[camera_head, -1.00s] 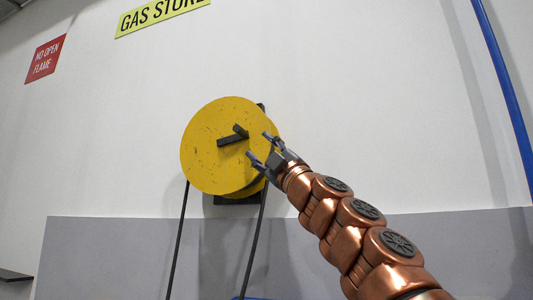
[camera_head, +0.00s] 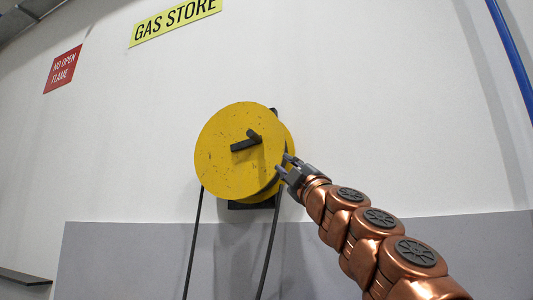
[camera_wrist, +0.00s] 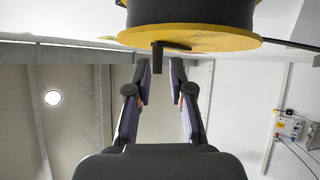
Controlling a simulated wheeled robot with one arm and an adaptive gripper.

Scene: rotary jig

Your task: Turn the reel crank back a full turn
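The reel (camera_head: 222,172) is a worn yellow disc on the wall, with a dark crank (camera_head: 245,144) at its front. The crank has a short arm and a stub handle on its upper right. My gripper (camera_head: 286,164) is at the reel's right edge, apart from the crank, with its fingers spread and empty. In the wrist view, my gripper (camera_wrist: 160,72) shows two fingers apart. The crank's dark handle (camera_wrist: 158,57) hangs below the yellow reel rim (camera_wrist: 205,38), lined up with the gap between the fingertips but beyond them.
Two dark lines (camera_head: 193,240) hang from the reel. A blue pipe (camera_head: 512,55) runs down the wall at right. A dark shelf (camera_head: 22,277) is at lower left. A wall panel with fittings (camera_wrist: 291,127) shows at right in the wrist view.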

